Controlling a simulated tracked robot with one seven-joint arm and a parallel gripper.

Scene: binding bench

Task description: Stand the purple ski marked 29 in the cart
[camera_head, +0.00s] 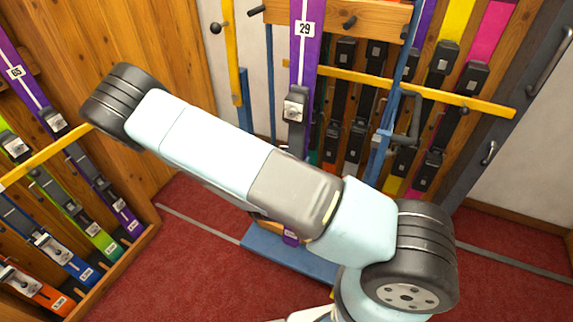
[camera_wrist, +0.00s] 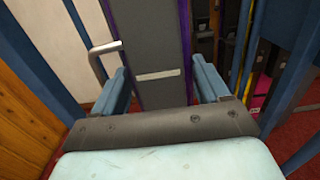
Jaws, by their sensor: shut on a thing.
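The purple ski marked 29 (camera_head: 305,30) stands near upright in front of the cart in the head view. Its label, white stripe and a grey binding show above my arm. Its low end shows below my arm, near the cart's blue base (camera_head: 262,249); I cannot tell whether it touches. The cart also has blue posts and a wooden peg board (camera_head: 372,17). My gripper (camera_wrist: 158,66) is shut on the ski, with its blue fingers on either side of the ski's grey plate in the wrist view. My arm hides the gripper and the ski's middle in the head view.
A rack (camera_head: 140,240) of several skis, one purple marked 03 (camera_head: 15,72), stands at the left. More skis with black bindings stand behind the cart. A yellow bar (camera_head: 460,100) crosses at the cart's right. Red floor (camera_head: 180,270) is clear at lower left.

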